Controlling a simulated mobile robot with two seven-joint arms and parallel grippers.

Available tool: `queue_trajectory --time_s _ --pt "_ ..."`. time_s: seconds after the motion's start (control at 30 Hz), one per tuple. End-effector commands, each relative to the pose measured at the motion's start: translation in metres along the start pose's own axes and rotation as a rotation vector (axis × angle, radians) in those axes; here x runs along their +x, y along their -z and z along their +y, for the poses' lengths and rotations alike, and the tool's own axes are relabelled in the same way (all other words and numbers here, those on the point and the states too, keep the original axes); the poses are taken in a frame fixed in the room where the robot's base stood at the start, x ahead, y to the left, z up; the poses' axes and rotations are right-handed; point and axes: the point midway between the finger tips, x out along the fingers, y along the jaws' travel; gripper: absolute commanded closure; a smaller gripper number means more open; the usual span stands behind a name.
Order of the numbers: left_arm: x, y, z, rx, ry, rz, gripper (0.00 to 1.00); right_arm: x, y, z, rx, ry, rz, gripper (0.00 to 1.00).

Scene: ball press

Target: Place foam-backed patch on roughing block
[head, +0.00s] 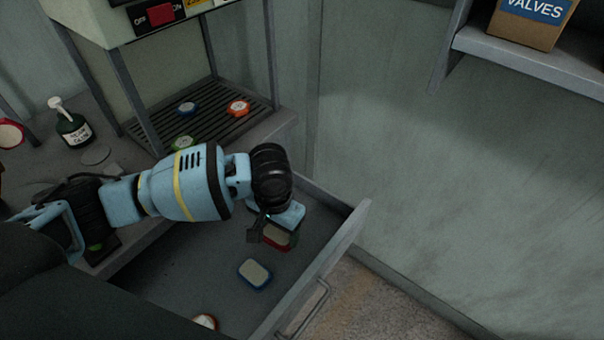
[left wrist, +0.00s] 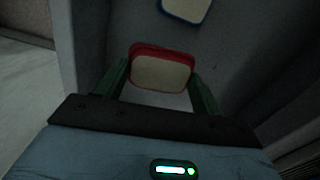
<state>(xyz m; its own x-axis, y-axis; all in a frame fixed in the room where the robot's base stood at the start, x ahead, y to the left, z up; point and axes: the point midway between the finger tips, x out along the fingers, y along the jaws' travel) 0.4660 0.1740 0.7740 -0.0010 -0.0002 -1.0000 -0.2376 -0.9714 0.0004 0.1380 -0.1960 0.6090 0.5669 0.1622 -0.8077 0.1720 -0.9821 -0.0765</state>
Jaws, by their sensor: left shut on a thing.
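My left gripper (head: 272,228) is down inside the open drawer, shut on a red-edged block (head: 282,239) with a cream face. In the left wrist view the red-edged block (left wrist: 161,70) sits between the two green fingers of the gripper (left wrist: 160,88). A similar blue-edged block (head: 255,273) lies nearby on the drawer floor, and part of it shows in the left wrist view (left wrist: 187,8). I cannot tell which piece is the foam-backed patch. Small grey flat pieces (head: 95,155) lie on the bench. My right gripper is not in view.
The open drawer (head: 345,238) has raised walls close around the left gripper. An orange-edged round piece (head: 205,321) lies in its near end. A slatted rack (head: 215,112) holds round blue, orange and green-edged pieces. A dark pump bottle (head: 74,131) stands on the bench.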

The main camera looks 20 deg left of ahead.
Motion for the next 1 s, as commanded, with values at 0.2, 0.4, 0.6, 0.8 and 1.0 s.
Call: queue_trajectory --time_s 0.2,0.4,0.6,0.8,1.0 --pt "-0.027 -0.058 -0.002 -0.094 0.002 0.012 0.54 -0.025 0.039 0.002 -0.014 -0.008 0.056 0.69" --pt "-0.052 -0.101 -0.006 -0.177 0.003 0.016 0.54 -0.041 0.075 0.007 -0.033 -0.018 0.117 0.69" --pt "-0.068 -0.125 -0.009 -0.228 0.002 0.011 0.54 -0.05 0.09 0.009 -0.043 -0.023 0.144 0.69" --pt "-0.069 -0.133 -0.009 -0.242 0.001 0.002 0.54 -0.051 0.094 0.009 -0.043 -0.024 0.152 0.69" --pt "-0.067 -0.133 -0.009 -0.241 0.0 0.0 0.54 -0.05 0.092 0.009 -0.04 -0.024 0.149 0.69"
